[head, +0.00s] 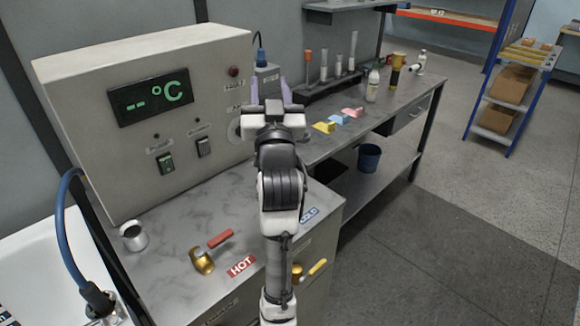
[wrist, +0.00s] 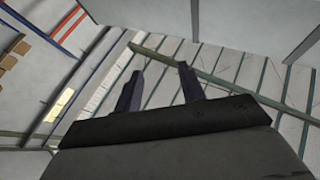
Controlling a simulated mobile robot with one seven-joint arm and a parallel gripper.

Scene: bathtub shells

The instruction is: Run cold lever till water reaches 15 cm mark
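A blue COLD label (head: 309,215) lies on the grey bench top, just right of my arm. I cannot see a cold lever; my arm covers the bench beside the label. A red lever on a brass valve (head: 204,260) stands left of my arm, near a red HOT label (head: 241,265). A white tub (head: 40,250) is at the lower left, only partly in view; no water or 15 cm mark can be made out. My gripper (head: 270,92) points up, its fingers apart and empty. In the wrist view, the fingers (wrist: 160,85) show against the ceiling.
A blue hose (head: 60,220) reaches the tub.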

